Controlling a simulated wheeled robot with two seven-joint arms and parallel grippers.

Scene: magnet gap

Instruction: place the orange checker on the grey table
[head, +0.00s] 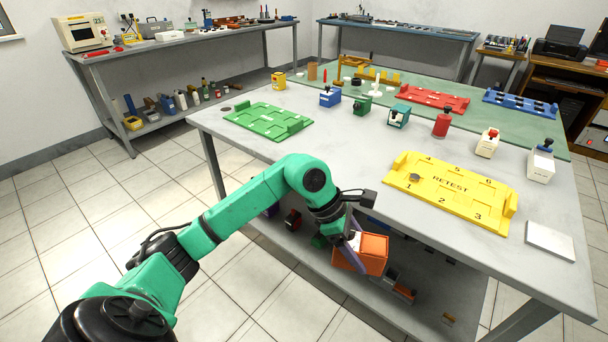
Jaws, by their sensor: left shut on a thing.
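The orange checker (374,250) is a boxy orange block with a pale patch on its upper left. My left gripper (354,238) is shut on it, in the lower middle of the head view. It hangs in front of the near edge of the grey table (300,120), and in the picture it overlaps the lower shelf. The gripper's fingers partly cover the checker's left side. My right gripper is not in view.
On the table, a yellow RETEST tray (452,190), a green tray (268,121), a red tray (434,98) and a blue tray (520,104) lie spread out. Several small checkers stand between them. A white plate (550,240) lies near the right corner. The table's near left area is clear.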

